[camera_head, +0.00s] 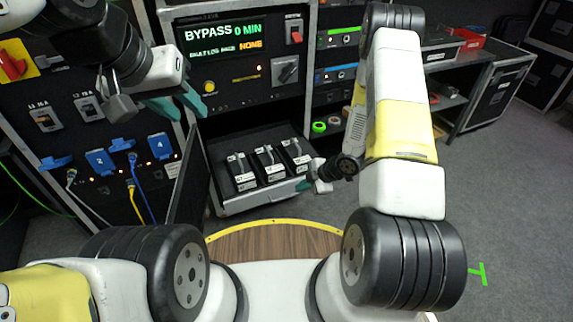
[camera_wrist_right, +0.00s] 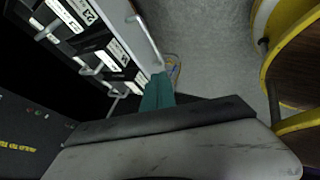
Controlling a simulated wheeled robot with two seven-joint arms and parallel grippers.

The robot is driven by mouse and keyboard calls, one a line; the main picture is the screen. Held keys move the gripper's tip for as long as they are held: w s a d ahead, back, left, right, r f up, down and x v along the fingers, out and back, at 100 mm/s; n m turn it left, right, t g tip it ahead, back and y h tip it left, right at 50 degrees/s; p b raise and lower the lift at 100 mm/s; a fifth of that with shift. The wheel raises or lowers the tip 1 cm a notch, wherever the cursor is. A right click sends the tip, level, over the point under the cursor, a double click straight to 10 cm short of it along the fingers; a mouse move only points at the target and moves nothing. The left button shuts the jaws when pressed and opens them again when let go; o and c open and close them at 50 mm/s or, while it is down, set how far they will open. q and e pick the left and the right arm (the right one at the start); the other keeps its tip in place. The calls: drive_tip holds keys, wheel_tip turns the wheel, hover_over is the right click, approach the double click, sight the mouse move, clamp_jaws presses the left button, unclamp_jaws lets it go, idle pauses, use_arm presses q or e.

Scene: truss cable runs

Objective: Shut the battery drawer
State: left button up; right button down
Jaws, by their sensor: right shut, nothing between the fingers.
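The battery drawer (camera_head: 232,204) is pulled out below the black unit with the green display. Three black batteries (camera_head: 268,160) with white labels and handles stand in it. In the right wrist view, the drawer's pale front edge (camera_wrist_right: 143,35) runs beside several battery handles. My right gripper (camera_head: 304,186) is shut and empty at the drawer's front right corner; its teal fingertips (camera_wrist_right: 158,92) are close to the front edge, and I cannot tell whether they touch. My left gripper (camera_head: 182,104) is open and empty, up in front of the left rack, away from the drawer.
A dark door panel (camera_head: 187,180) stands open left of the drawer. Blue plugs (camera_head: 100,160) with cables hang on the left rack. A round wooden surface with a yellow rim (camera_head: 272,223) lies in front of the drawer.

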approach(276, 191)
wheel_tip(276, 191, down, 4)
drive_tip(key=s+a, duration=0.1)
drive_tip(key=s, duration=0.1)
drive_tip(key=shift+w+a, duration=0.3)
drive_tip(key=shift+w, duration=0.2)
drive_tip(key=shift+w+a, duration=0.25)
drive_tip(key=shift+w, duration=0.3)
drive_tip(key=shift+w+a, duration=0.2)
drive_tip(key=shift+w, duration=0.45)
drive_tip(key=shift+w+r, duration=0.1)
